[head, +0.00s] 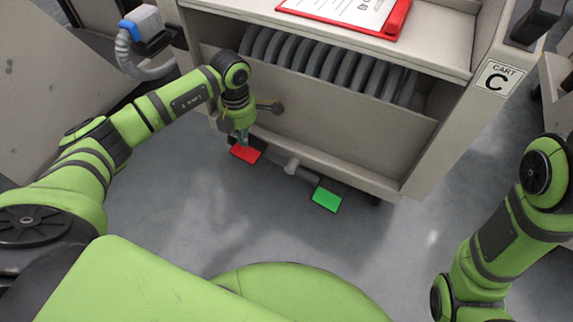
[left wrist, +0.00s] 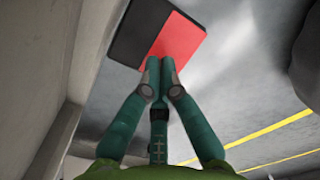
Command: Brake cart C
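Cart C (head: 330,110) stands in front of me, with its label (head: 497,77) on the right post. At its foot are a red pedal (head: 245,154) on the left and a green pedal (head: 327,198) on the right, joined by a grey bar. My left gripper (head: 242,142) points down at the red pedal. In the left wrist view its fingertips (left wrist: 160,68) are together at the edge of the red pedal (left wrist: 178,45), with nothing seen between them. I cannot tell whether they touch it. My right gripper is out of view; only my right arm shows.
A red clipboard (head: 350,12) with paper lies on the cart's top shelf. Grey reels (head: 330,65) stand in a row in the cart. A grey hose with a blue-and-white connector (head: 145,28) is at upper left. The floor before the cart is clear.

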